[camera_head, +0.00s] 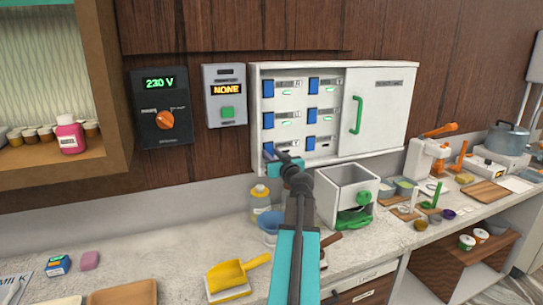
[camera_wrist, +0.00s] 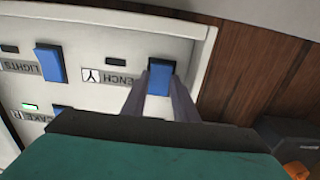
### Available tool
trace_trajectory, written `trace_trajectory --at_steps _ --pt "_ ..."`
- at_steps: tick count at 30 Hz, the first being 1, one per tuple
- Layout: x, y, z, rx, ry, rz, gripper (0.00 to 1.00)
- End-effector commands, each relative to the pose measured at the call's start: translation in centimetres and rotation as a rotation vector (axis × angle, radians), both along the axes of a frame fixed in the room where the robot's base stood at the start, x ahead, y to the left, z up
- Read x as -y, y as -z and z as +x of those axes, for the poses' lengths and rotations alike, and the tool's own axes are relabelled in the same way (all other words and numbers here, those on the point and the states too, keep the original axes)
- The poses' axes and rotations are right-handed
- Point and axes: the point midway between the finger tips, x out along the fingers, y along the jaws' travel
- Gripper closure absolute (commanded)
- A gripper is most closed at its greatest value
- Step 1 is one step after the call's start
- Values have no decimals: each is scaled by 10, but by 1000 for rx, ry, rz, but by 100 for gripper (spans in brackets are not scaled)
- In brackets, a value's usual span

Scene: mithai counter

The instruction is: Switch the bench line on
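The bench switch is a blue rocker (camera_wrist: 160,77) in the wrist view, beside an upside-down label (camera_wrist: 107,76) that reads "ENCH" where visible. The small lamp (camera_wrist: 116,61) by the label is dark. My gripper (camera_wrist: 160,98) has its two fingers apart, one towards each side of the rocker, with nothing held. I cannot tell whether they touch it. In the head view my gripper (camera_head: 279,155) is at the lower left corner of the white switch panel (camera_head: 255,110), partly covering the bottom left blue switch (camera_head: 268,148).
Other blue switches, such as the lights switch (camera_wrist: 50,64), sit close by on the panel. A sliding white door (camera_head: 385,105) covers its right part. Left are a "NONE" display box (camera_head: 226,99) and a "230 V" dial box (camera_head: 160,130). A bottle (camera_head: 260,200) and grey bin (camera_head: 345,190) stand below.

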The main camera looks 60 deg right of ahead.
Motion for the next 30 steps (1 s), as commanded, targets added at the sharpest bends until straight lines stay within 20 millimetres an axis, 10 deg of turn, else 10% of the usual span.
trace_trajectory --at_steps 30 --pt "2 5 1 59 1 -44 96"
